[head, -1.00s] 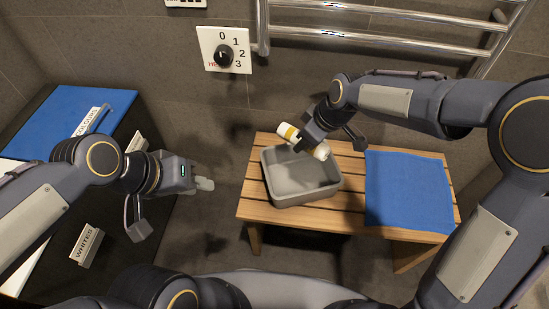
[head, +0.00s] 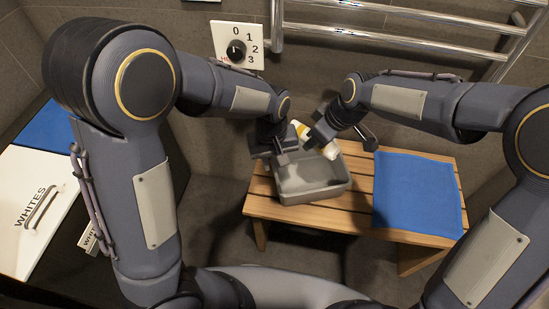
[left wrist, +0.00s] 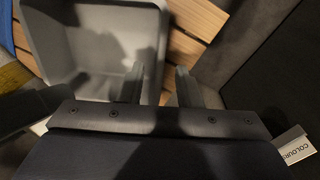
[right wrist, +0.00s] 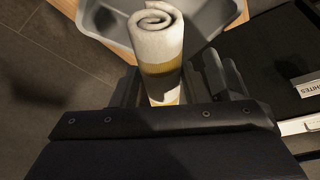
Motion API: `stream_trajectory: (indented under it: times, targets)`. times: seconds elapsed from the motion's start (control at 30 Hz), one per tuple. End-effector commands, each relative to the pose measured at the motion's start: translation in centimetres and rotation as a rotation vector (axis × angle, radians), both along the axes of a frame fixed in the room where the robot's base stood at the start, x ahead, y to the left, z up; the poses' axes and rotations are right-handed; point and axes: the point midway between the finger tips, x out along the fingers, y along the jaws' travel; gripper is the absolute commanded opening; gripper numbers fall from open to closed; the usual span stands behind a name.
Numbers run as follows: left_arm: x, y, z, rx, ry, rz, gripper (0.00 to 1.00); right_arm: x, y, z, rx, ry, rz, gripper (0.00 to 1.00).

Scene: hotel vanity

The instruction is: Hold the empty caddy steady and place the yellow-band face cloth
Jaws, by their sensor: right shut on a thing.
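The grey caddy (head: 318,192) stands on the wooden bench, and its visible inside is empty. The rolled white face cloth with a yellow band (head: 330,151) is tilted over the caddy's back side, held in my right gripper (head: 317,142). In the right wrist view the cloth (right wrist: 157,45) sits between the fingers, with the caddy (right wrist: 208,18) beyond. My left gripper (head: 284,158) is at the caddy's left side. In the left wrist view its fingers (left wrist: 158,88) are apart, on either side of the caddy's wall (left wrist: 163,40); contact cannot be told.
A blue towel (head: 418,190) lies on the right of the bench (head: 262,208). A towel rail (head: 400,38) and a dial (head: 236,50) are on the wall behind. A white-topped unit marked WHITES (head: 25,240) stands at the left.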

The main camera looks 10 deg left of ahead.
Motion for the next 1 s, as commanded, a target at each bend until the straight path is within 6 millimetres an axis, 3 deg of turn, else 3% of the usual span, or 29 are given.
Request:
stream_trajectory:
  times: [0.6,0.8,1.0]
  targets:
    - [0.2,-0.6,-10.0,0.002,0.004,0.000,0.31,0.0,0.0,0.0,0.000,0.000,0.000,0.19]
    - [0.2,-0.7,-11.5,0.000,0.002,-0.001,0.31,0.0,0.0,0.0,0.000,0.000,0.000,0.19]
    - [0.3,-0.8,-11.7,0.000,0.001,0.000,0.31,0.0,0.0,0.0,0.000,0.000,0.000,0.19]
